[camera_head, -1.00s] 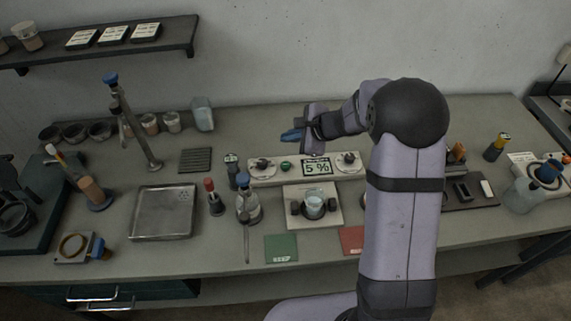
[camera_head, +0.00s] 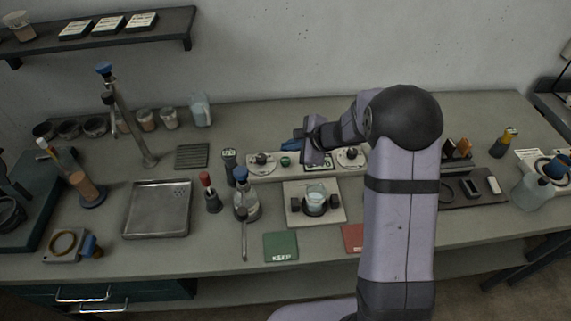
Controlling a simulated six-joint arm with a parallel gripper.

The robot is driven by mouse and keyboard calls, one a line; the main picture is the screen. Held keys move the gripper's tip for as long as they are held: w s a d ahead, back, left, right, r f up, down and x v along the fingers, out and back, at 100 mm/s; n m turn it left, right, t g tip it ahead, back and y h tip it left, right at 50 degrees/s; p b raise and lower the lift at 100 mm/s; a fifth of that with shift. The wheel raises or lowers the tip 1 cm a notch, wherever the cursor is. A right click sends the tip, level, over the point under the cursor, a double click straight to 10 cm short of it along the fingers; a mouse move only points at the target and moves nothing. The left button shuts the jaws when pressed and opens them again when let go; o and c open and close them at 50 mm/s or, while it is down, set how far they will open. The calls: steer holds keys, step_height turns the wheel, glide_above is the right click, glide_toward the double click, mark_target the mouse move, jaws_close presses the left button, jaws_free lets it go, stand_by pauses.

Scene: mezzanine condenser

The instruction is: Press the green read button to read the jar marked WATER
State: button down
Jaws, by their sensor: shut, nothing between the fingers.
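The green read button (camera_head: 286,160) sits on a pale control panel (camera_head: 258,172) between two dark knobs. My gripper (camera_head: 292,143) is shut and empty. A small clear jar (camera_head: 315,197) with pale liquid stands in a dark clamp on a light plate (camera_head: 302,219) in front of the panel. No WATER marking is readable on it.
A green KEEP mat (camera_head: 281,246) and a red mat (camera_head: 353,237) lie in front. A metal tray (camera_head: 158,210) lies farther left.

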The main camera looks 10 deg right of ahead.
mark_target(289, 162)
steer(key=shift+f+b, duration=0.8)
steer(key=shift+f, duration=0.3)
steer(key=shift+f+b, duration=1.1)
steer(key=shift+b, duration=0.3)
stand_by(2.2)
steer(key=shift+r, duration=0.15)
steer(key=shift+r+p, duration=0.85)
steer(key=shift+r, duration=0.1)
steer(key=shift+r+p, duration=1.9)
steer(key=shift+r, duration=0.6)
